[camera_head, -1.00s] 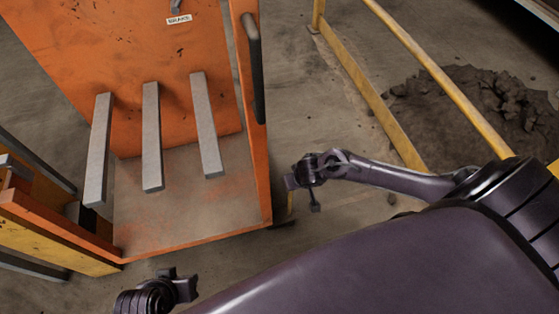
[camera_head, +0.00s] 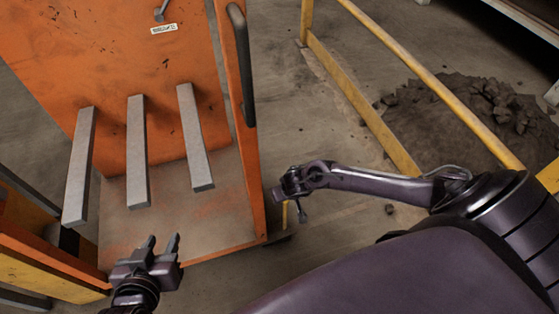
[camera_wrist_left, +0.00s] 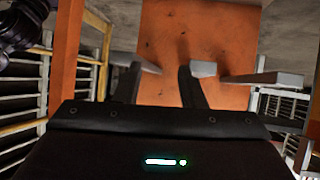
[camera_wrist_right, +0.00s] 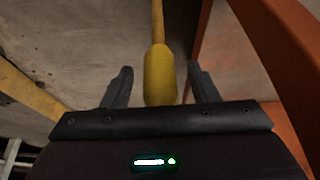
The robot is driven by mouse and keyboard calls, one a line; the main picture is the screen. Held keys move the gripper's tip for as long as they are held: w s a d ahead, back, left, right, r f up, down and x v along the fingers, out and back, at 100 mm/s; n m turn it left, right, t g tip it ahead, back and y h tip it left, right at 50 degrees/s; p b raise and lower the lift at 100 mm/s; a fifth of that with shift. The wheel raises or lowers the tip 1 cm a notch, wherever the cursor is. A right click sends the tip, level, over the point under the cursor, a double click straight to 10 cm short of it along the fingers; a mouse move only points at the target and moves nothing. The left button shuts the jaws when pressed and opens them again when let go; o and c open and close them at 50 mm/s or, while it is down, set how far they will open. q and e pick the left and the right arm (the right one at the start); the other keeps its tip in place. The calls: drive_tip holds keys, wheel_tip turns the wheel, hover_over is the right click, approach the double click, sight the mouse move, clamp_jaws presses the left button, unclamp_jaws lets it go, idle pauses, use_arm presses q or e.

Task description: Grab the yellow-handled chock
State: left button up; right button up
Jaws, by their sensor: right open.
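The chock's yellow handle (camera_wrist_right: 160,75), a thick grip on a thinner rod, shows in the right wrist view. It lies between the two spread fingers of my right gripper (camera_wrist_right: 160,88), with a gap to each finger. The chock body cannot be made out. In the head view my right gripper (camera_head: 284,190) is small, beside the orange cart's right edge, with a thin yellow sliver just below it. My left gripper (camera_head: 160,243) is open and empty at the lower left, in front of the cart's floor. Its spread fingers also show in the left wrist view (camera_wrist_left: 160,85).
The orange cart (camera_head: 60,60) has several grey bars (camera_head: 137,155) sticking out and a dark side handle (camera_head: 241,60). A yellow railing (camera_head: 360,100) stands at the right, with a rubble heap (camera_head: 450,120) behind it. Concrete floor lies between cart and railing.

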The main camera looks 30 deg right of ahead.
drive_tip(key=shift+b+x, duration=0.4)
drive_tip(key=shift+x, duration=0.45)
use_arm(q)
drive_tip(key=w+r+t+h, duration=0.1)
drive_tip(key=w+r+t, duration=0.2)
drive_tip(key=r, duration=0.3)
drive_tip(key=shift+w+d+r, duration=0.15)
drive_tip(key=shift+d+r, duration=0.15)
drive_tip(key=shift+r, duration=0.05)
use_arm(e)
clamp_jaws()
drive_tip(key=shift+r, duration=0.1)
